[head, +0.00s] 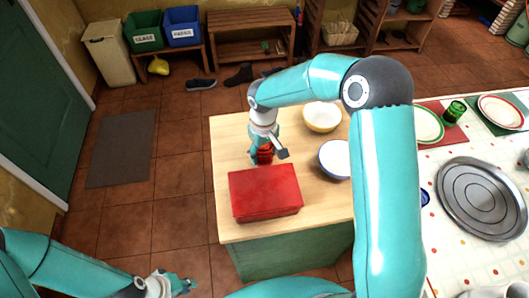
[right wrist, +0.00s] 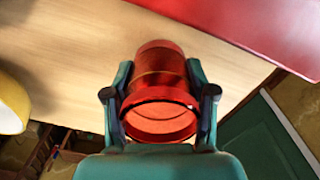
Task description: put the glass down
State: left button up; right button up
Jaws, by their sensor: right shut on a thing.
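A red glass (head: 265,155) is in my right gripper (head: 264,147), over the light wooden top of the counter (head: 235,140), just behind a red box (head: 265,192). In the right wrist view, the red glass (right wrist: 160,95) sits between the two teal fingers, its round rim facing the camera. The fingers are shut on its sides. I cannot tell whether its base touches the wood. My left gripper (head: 186,284) is low at the bottom left, away from the counter, and too small to read as open or shut.
A yellow bowl (head: 321,117) and a white and blue bowl (head: 336,159) stand right of the glass. The red box, also in the right wrist view (right wrist: 270,30), is close by. Bare wood lies left of the glass. Plates and a green glass (head: 454,112) are on the right counter.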

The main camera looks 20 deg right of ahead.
jog(key=shift+f, duration=0.4)
jog(key=o, duration=1.3)
jog(key=shift+r, duration=0.15)
